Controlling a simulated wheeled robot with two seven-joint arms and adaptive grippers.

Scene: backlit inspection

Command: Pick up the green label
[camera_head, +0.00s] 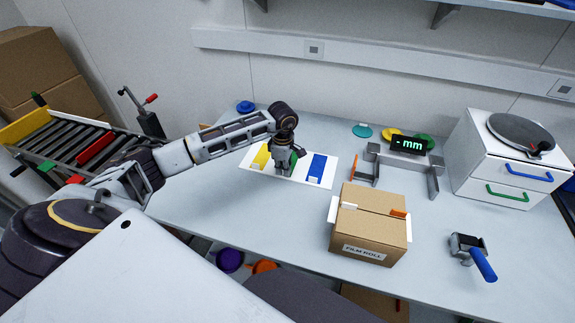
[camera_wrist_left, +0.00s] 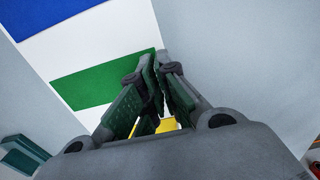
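The green label (camera_wrist_left: 100,77) is a flat rectangle on a white sheet, between a blue label (camera_wrist_left: 50,15) and a yellow label (camera_wrist_left: 166,125). In the head view the green label (camera_head: 294,160) shows just right of my left gripper (camera_head: 283,170), which points down over the sheet and partly hides it. In the wrist view the fingertips of my left gripper (camera_wrist_left: 158,60) are close together at one end of the green label. Whether they touch or grip it is unclear. The blue label (camera_head: 317,168) and yellow label (camera_head: 262,157) lie on either side. My right gripper is out of view.
A cardboard box (camera_head: 368,225) with open flaps stands right of the sheet (camera_head: 305,175). Behind it is a grey frame with a display (camera_head: 409,144). A white drawer unit (camera_head: 500,165) and a blue-handled tool (camera_head: 472,255) are at right.

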